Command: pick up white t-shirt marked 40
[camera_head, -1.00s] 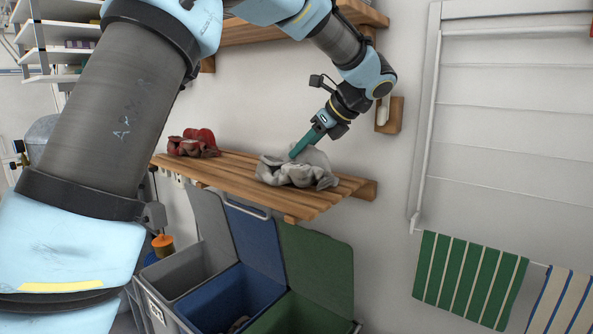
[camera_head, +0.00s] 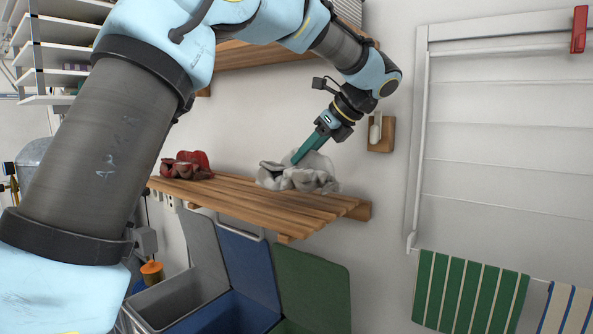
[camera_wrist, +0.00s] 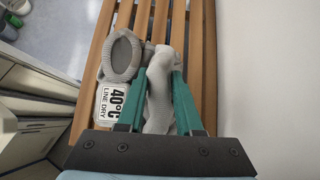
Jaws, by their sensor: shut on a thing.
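The white t-shirt (camera_head: 312,176) is a crumpled light grey-white heap at the right part of the slatted wooden shelf. My gripper (camera_head: 297,158) reaches down into the heap from the upper right. In the wrist view its two teal fingers (camera_wrist: 155,92) are shut on the cloth, one on each side. In the head view the fingertips are partly hidden in the folds. I cannot tell whether the whole shirt is clear of the slats.
A red crumpled garment (camera_head: 187,166) lies at the shelf's left (camera_head: 235,200). Below stand grey, blue (camera_head: 232,308) and green bins with lids raised. A wooden wall holder (camera_head: 381,138) is right of my wrist. Striped towels (camera_head: 470,290) hang at lower right.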

